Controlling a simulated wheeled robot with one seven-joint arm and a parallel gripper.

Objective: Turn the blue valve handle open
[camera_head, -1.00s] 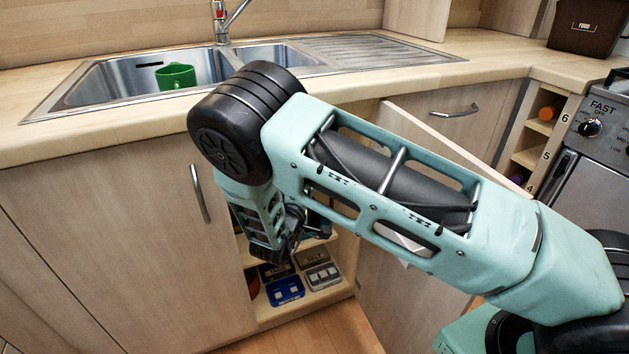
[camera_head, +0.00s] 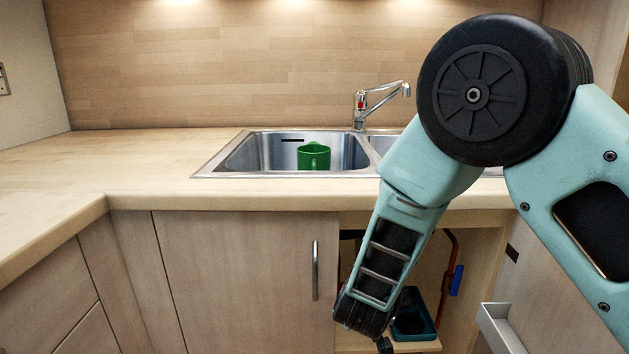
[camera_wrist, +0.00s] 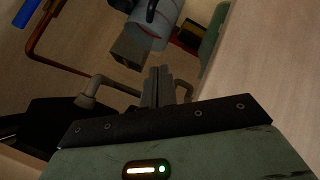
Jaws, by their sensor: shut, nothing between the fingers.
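The blue valve handle (camera_head: 456,280) sits upright beside a copper pipe (camera_head: 446,262) inside the open cupboard under the sink, on its right side. In the wrist view the blue handle (camera_wrist: 27,12) shows at the top left corner, next to the copper pipe (camera_wrist: 45,45). My gripper (camera_wrist: 160,74) is shut and empty, with its fingers together, apart from the handle. In the head view my gripper's end (camera_head: 384,344) is low at the cupboard opening, to the left of the handle and below it; my forearm hides part of the cupboard.
A closed door with a bar handle (camera_head: 315,270) is left of the opening. A dark teal tray (camera_head: 414,322) is on the cupboard floor. The wrist view shows a grey cylinder (camera_wrist: 158,25) and pipes (camera_wrist: 95,92) near the fingers. A green mug (camera_head: 314,155) is in the sink.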

